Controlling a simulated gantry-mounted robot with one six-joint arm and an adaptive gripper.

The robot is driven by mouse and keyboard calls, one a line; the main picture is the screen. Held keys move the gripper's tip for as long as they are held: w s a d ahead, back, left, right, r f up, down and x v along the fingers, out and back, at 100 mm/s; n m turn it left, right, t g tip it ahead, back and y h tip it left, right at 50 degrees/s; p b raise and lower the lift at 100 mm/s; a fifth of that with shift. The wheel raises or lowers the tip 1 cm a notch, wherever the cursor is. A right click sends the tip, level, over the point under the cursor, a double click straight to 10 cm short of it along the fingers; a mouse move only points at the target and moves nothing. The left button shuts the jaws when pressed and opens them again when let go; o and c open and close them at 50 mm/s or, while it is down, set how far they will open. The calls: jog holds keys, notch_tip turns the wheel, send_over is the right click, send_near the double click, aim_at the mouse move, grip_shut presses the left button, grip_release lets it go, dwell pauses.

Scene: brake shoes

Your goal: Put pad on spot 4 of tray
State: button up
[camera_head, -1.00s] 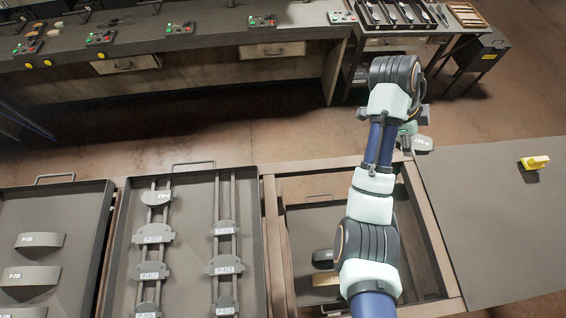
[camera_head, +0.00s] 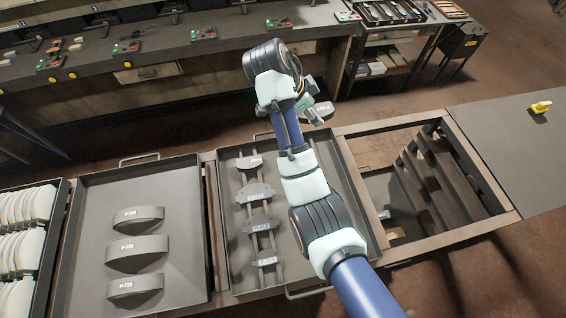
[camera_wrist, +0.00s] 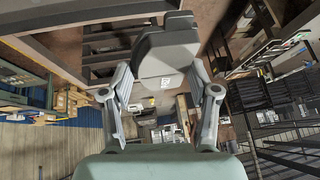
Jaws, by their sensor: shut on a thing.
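A dark grey pad with a white label (camera_head: 318,112) is held by my gripper (camera_head: 309,100) above the far side of the tray. In the wrist view the pad (camera_wrist: 166,52) sits between the two fingers of my gripper (camera_wrist: 167,88), which is shut on it. The tray (camera_head: 234,212) is grey with rails, and several labelled pads lie along its left rails, the farthest one (camera_head: 250,163) near the back edge.
A tray of curved shoes (camera_head: 90,200) lies to the left, with a rack of white shoes (camera_head: 28,207) beyond it. An open frame (camera_head: 365,165) with a deep bin is on the right. A yellow object (camera_head: 540,107) lies on the far right table.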

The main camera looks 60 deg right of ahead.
jog(key=shift+d+f, duration=0.1)
jog(key=shift+f, duration=0.05)
notch_tip(320, 180, down, 14)
jog(key=b, duration=1.4)
jog(key=shift+f, duration=0.25)
jog(key=shift+s+f, duration=0.1)
jog(key=shift+f, duration=0.3)
jog(key=shift+f+p, duration=0.35)
jog(key=shift+f, duration=1.8)
jog(key=shift+f, duration=0.1)
jog(key=o, duration=1.6)
jog(key=shift+c, duration=0.2)
